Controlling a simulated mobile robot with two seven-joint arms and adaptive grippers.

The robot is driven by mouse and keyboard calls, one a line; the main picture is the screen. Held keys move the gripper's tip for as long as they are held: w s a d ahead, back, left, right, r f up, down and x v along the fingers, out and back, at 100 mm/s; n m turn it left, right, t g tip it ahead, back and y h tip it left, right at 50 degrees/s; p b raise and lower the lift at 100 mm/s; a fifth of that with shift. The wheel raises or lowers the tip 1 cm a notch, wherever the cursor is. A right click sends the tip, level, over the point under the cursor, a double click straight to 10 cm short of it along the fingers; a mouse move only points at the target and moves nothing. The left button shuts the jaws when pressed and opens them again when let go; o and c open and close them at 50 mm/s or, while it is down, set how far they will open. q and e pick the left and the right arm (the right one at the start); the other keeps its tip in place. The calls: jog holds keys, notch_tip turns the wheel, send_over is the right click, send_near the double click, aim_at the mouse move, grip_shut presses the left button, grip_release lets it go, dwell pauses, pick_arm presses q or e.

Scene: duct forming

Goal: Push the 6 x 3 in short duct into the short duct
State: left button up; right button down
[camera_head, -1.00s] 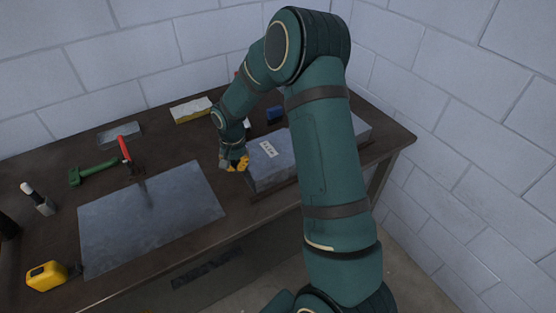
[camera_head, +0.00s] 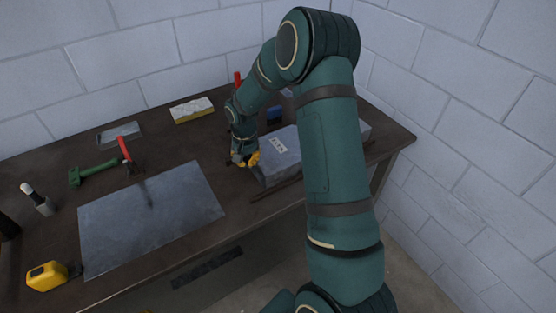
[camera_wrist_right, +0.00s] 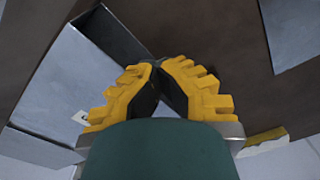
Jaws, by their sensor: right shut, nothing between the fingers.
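The 6 x 3 in short duct (camera_head: 276,160), a grey sheet-metal box with a white label on top, lies at the right of the workbench. Further right, partly hidden behind my arm, more grey duct (camera_head: 363,131) shows in line with it; the joint between them is hidden. My right gripper (camera_head: 247,161) is shut and empty at the near-left end of the labelled duct, seemingly touching it. In the wrist view the shut yellow fingers (camera_wrist_right: 157,70) are beside the duct's dark open end (camera_wrist_right: 112,38), with the duct (camera_wrist_right: 65,85) to the left. My left gripper is out of view.
A flat metal sheet (camera_head: 150,215) lies left of the duct. A wall is behind.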

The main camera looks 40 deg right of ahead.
aim_at(257, 162)
jog(key=shift+s+d+f, duration=0.25)
jog(key=shift+s+d, duration=0.05)
jog(key=shift+d, duration=0.3)
jog(key=shift+s+d+f, duration=0.2)
jog(key=shift+s+d, duration=0.15)
jog(key=shift+d, duration=0.2)
jog(key=shift+s+d+f, duration=0.25)
jog(key=shift+s+d, duration=0.05)
jog(key=shift+d, duration=0.3)
jog(key=shift+w+a, duration=0.2)
jog(key=shift+a, duration=0.35)
jog(key=shift+w+d+r+p, duration=0.1)
jog(key=shift+w+r+p, duration=0.15)
jog(key=shift+r+p, duration=0.65)
jog(key=shift+w+r+p, duration=0.15)
jog(key=shift+r+p, duration=1.25)
jog(key=shift+r, duration=1.35)
jog(key=shift+w+f, duration=0.1)
